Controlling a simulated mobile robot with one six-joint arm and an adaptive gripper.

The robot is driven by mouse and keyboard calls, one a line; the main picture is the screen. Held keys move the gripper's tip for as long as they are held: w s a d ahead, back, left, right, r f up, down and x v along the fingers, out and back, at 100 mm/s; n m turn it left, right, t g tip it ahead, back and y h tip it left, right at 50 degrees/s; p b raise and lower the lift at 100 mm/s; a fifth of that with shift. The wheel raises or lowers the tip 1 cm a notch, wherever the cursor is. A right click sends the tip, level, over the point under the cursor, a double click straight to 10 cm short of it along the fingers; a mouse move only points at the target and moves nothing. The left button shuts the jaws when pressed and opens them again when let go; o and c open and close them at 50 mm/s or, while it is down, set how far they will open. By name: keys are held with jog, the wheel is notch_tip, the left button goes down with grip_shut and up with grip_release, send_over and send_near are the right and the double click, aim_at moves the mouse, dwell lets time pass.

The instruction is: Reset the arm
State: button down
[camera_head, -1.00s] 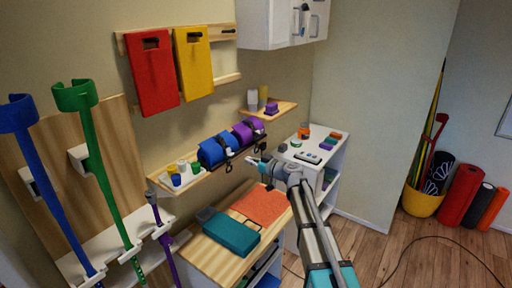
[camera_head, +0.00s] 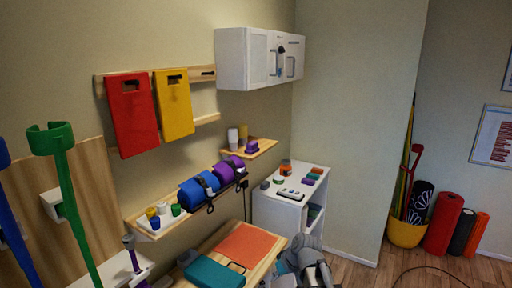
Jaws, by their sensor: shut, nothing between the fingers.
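Grey links of my own arm (camera_head: 306,262) show at the bottom edge, right of the wooden table. My gripper itself cannot be made out; it is below the picture or hidden by the arm. No held thing shows.
The wooden table (camera_head: 216,239) bears an orange mat (camera_head: 248,243) and a teal case (camera_head: 214,272), close left of my arm. A white cabinet (camera_head: 279,215) with small items stands behind. A wall shelf (camera_head: 141,229) holds cups and blue and purple rolls. Bare floor lies right.

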jog(key=s+d+f+m+g+h, duration=0.2)
jog(key=s+d+m+h, duration=0.3)
jog(key=s+d, duration=0.5)
jog(key=shift+s+d+f, duration=0.3)
jog(key=shift+s+d, duration=0.1)
jog(key=shift+d, duration=0.05)
jog(key=c, duration=1.3)
grip_release()
jog(key=shift+c, duration=0.2)
